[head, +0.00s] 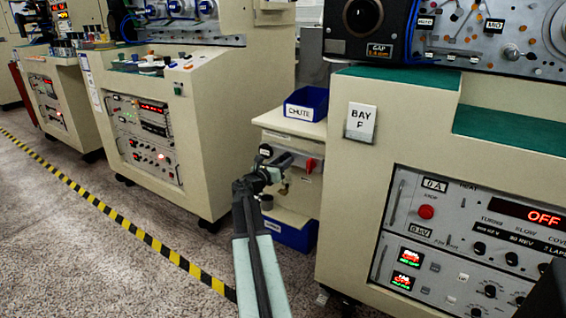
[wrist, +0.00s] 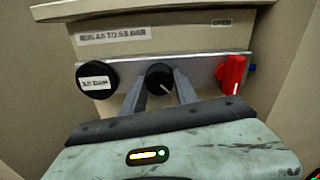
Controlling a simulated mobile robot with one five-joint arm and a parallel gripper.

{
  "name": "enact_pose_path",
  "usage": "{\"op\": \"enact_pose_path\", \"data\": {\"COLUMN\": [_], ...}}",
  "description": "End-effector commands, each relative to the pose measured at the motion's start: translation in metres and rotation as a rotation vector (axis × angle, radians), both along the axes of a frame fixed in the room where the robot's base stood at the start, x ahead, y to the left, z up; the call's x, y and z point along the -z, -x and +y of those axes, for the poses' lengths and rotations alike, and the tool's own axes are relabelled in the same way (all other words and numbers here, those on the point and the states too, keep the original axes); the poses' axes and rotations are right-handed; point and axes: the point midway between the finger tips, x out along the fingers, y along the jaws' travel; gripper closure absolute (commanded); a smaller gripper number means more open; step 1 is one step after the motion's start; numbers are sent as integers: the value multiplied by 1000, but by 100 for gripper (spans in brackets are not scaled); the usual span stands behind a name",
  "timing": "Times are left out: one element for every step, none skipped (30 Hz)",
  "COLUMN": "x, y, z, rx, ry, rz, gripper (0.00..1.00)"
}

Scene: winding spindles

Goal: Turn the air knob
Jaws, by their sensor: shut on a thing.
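The air knob (wrist: 160,78) is a small black round knob with a white pointer line, on a pale metal strip on the front of a cream cabinet. The line slants down to the right. My gripper (wrist: 161,92) reaches up to it, with one grey finger on each side, shut on the knob. In the head view my gripper (head: 272,168) is at the front of the small cabinet between two machines, and the knob there is hidden behind it.
Beside the knob are a black round gauge (wrist: 97,80) at left and a red handle (wrist: 233,74) at right. A blue CHUTE bin (head: 306,104) sits on top, and another blue bin (head: 290,235) is below. Large machines flank the cabinet; speckled floor lies open at left.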

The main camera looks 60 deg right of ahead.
Motion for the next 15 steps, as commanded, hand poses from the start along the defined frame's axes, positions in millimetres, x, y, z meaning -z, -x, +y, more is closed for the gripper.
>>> {"op": "enact_pose_path", "data": {"x": [0,0,0,0,0,0,0,0,0,0,0,0,0,0,0], "y": [0,0,0,0,0,0,0,0,0,0,-1,-1,-1,-1,-1], "z": [0,0,0,0,0,1,1,1,1,1,1,1,1,1,1], "rx": [1,1,1,1,1,1,1,1,1,1,1,1,1,1,1], "ry": [-1,-1,0,0,0,0,0,0,1,1,1,1,2,2,2], "rz": [-18,-31,-53,-70,-89,-118,-140,-164,-197,-223,-249,-284,-310,-336,-370], "gripper": [100,100,100,100,100,100,100,100,100,100,100,100,100,100,100]}}
